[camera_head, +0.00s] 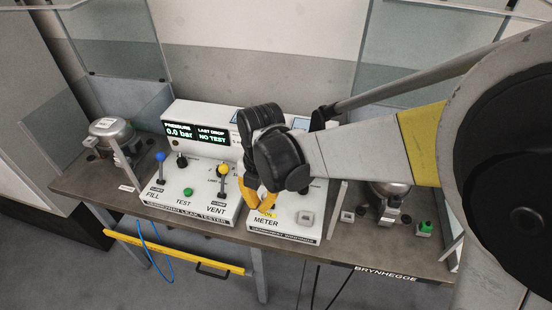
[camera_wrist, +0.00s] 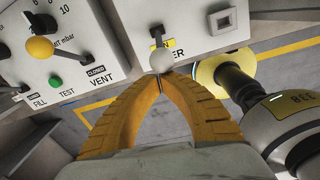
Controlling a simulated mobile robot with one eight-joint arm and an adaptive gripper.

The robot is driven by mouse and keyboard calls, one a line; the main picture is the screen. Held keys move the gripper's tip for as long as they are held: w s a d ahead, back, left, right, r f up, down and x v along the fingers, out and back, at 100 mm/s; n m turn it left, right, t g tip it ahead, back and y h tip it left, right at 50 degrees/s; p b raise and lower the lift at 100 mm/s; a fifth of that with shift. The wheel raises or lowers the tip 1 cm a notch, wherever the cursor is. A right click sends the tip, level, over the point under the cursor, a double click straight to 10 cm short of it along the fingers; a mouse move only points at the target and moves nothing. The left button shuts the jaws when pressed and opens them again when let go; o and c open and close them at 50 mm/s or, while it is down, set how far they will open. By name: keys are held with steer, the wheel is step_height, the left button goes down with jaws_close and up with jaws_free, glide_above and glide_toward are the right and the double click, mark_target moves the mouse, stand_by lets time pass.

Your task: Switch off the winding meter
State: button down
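The winding meter (camera_head: 288,228) is the white panel box right of the leak tester, with a METER label on its sloped front. In the wrist view its panel (camera_wrist: 190,18) shows a small lever with a pale grey ball knob (camera_wrist: 161,60); a yellow label beside it is partly covered. My gripper (camera_head: 265,208) is in front of this panel, its yellow fingers pointing at it. In the wrist view the fingertips (camera_wrist: 160,76) meet just below the knob, very close to it. I cannot tell whether they touch it. Nothing shows between the fingers. My arm hides the meter's upper part.
The leak tester (camera_head: 195,205) stands left, with a blue-knobbed FILL lever (camera_head: 160,157), a green TEST button (camera_head: 187,192) and a yellow-knobbed VENT lever (camera_head: 222,170). Compressors stand at the left (camera_head: 112,130) and right (camera_head: 388,192). Glass guards (camera_head: 115,45) stand behind.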

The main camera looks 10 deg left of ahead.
steer(key=shift+w+d+r+p, duration=0.1)
steer(key=shift+w+r+p, duration=0.2)
steer(key=shift+w, duration=0.3)
steer(key=shift+w+d+r+p, duration=0.15)
steer(key=shift+w+r, duration=0.2)
steer(key=shift+w, duration=0.25)
steer(key=shift+w+a+r, duration=0.1)
steer(key=shift+w+r, duration=0.05)
steer(key=shift+w, duration=0.55)
steer(key=shift+w+d+p, duration=0.2)
steer(key=shift+w+p, duration=0.2)
steer(key=shift+w, duration=1.95)
steer(key=shift+w, duration=0.1)
